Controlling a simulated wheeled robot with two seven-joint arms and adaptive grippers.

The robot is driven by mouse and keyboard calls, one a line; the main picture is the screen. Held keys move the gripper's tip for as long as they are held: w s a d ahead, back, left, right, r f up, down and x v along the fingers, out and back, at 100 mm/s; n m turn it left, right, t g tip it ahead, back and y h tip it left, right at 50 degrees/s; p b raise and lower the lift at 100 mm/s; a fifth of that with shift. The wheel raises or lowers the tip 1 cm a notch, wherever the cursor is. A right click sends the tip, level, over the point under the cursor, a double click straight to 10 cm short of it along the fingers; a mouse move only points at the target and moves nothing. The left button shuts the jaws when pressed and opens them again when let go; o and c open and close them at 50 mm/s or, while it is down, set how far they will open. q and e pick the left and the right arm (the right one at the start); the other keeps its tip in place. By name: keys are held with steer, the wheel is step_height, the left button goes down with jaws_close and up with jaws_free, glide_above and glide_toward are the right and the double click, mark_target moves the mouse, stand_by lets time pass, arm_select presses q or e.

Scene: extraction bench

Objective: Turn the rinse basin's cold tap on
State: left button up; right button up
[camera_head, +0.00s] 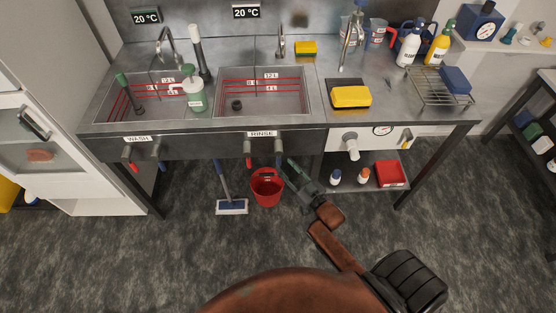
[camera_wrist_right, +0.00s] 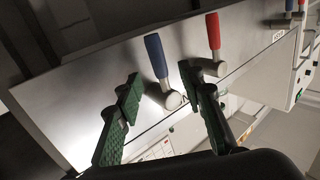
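The rinse basin (camera_head: 262,104) is the right-hand sink, with the RINSE label on its front edge. Below the label hang a red-handled tap (camera_head: 249,158) and a blue-handled tap (camera_head: 278,159). My right gripper (camera_head: 292,169) is just right of and below the blue tap. In the right wrist view, my right gripper (camera_wrist_right: 162,88) is open, its green-padded fingers apart. The blue tap lever (camera_wrist_right: 155,56) shows between the two fingertips, with a gap on either side. The red lever (camera_wrist_right: 213,31) is beyond the right-hand finger. My left gripper is not in view.
The wash basin (camera_head: 150,98) is on the left, with its own red and blue taps below. A red bucket (camera_head: 267,188) and a mop (camera_head: 231,206) stand on the floor below the bench. A white panel with a knob (camera_head: 351,146) is to the right.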

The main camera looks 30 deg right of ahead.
mark_target(280, 161)
steer(key=w, duration=0.4)
steer(key=shift+a+f+b, duration=0.1)
steer(key=shift+a+b, duration=0.05)
steer(key=shift+b, duration=0.2)
steer(key=shift+w, duration=0.6)
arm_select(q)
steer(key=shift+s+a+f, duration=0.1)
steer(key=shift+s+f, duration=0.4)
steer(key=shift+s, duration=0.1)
arm_select(e)
steer(key=shift+w, duration=0.1)
steer(key=shift+c, duration=0.4)
jaws_close()
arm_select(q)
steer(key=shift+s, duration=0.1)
